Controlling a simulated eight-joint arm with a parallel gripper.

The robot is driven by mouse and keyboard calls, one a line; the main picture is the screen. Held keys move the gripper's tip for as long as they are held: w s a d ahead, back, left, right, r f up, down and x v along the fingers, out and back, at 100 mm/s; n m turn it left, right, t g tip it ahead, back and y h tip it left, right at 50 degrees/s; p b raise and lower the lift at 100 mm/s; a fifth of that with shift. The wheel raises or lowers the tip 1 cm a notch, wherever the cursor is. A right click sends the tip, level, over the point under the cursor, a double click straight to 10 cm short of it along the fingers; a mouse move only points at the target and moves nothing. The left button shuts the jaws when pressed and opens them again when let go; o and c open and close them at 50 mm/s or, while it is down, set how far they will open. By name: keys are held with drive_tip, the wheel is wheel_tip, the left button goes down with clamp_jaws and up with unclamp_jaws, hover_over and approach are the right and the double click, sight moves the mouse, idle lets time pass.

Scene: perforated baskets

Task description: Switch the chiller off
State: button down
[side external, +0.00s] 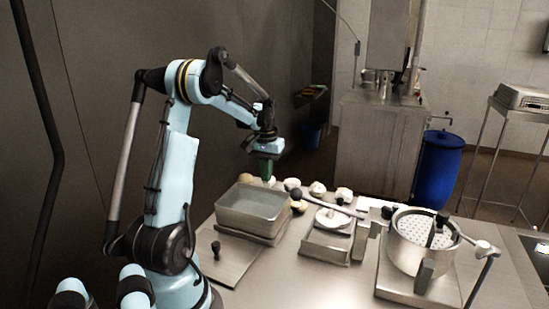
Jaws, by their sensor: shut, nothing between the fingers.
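No part is plainly marked as the chiller. A rectangular metal basin (222,218) holding greenish liquid stands on the steel counter in front of my arm and may be it. A short lever with a black knob (216,246) stands up from the flat plate at the basin's near left side; I cannot tell its setting.
A metal pot with a perforated basket (409,256) stands at right. A small scale-like unit with a white dish (333,218) and a long black-knobbed bar (325,203) are in the middle. Several pale round items (318,188) line the back edge. A blue barrel (438,168) stands behind.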

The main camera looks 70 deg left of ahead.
sight(267, 186)
drive_tip(key=shift+f, duration=1.05)
idle(0.4)
drive_tip(key=shift+r, duration=3.55)
drive_tip(key=w+d+r+m+t+y, duration=0.1)
drive_tip(key=w+d+r+m+t, duration=0.1)
drive_tip(key=d, duration=0.7)
drive_tip(key=w+d+r+m+t, duration=0.1)
drive_tip(key=w+d+r+m, duration=0.1)
drive_tip(key=d, duration=0.7)
drive_tip(key=s+d+f+m+t, duration=0.1)
drive_tip(key=s+d+m+t, duration=0.1)
drive_tip(key=d, duration=0.5)
drive_tip(key=s+d+f+m+t+h, duration=0.1)
drive_tip(key=s+d+m+t, duration=0.1)
drive_tip(key=d, duration=0.6)
drive_tip(key=shift+s+d+f+m, duration=0.3)
drive_tip(key=shift+s+m, duration=0.1)
drive_tip(key=shift+m, duration=0.1)
